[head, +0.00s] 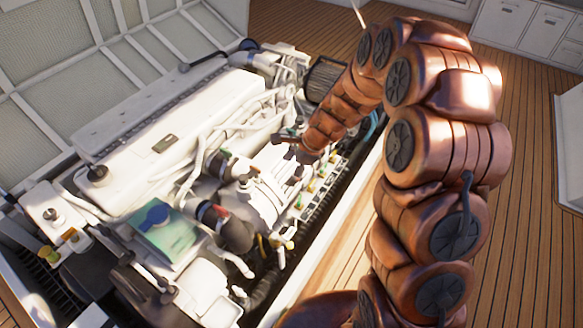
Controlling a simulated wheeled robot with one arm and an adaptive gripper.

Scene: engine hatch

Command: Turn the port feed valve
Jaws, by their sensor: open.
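Several small valves with coloured handles sit low along the near side of the white engine (185,110), among them a green-handled valve (298,200). I cannot tell which of them is the port feed valve. My copper-coloured arm arches from the lower right over to the engine. My gripper (287,138) is at its end, open, above the engine's near side and a little above and behind the valves. It looks small and dark, and its fingertips are partly lost against the engine parts. I see nothing held in it.
Hoses and pipes crowd the engine's near side, including a dark elbow hose (236,235). A teal panel with a blue cap (160,225) is at the front left. The open hatch lid (70,60) stands behind. The wooden deck (525,190) to the right is clear.

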